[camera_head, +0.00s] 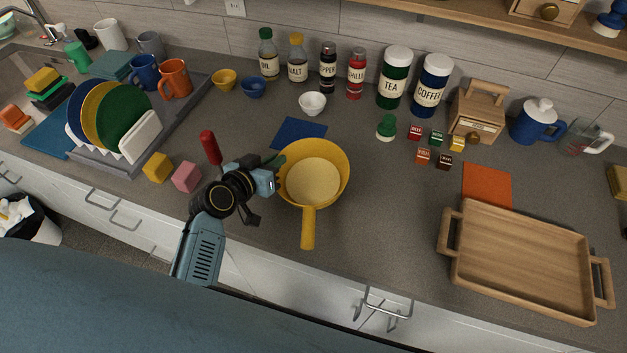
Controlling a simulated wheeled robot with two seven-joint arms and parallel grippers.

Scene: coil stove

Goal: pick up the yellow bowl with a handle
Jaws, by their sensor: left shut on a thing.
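The yellow bowl with a handle (315,181) is in the middle of the counter, its opening facing up and its handle pointing toward the front edge. My left gripper (274,174) is at the bowl's left rim and is shut on it. The fingertips are partly hidden by the gripper body and the rim. I cannot tell whether the bowl rests on the counter or is slightly raised. My right gripper is not in view.
A blue mat (299,133) lies behind the bowl, with a white bowl (312,103) beyond. Pink (186,177) and yellow (157,168) blocks and a red-handled object (210,147) are to the left. A wooden tray (447,240) stands at right. The counter between bowl and tray is clear.

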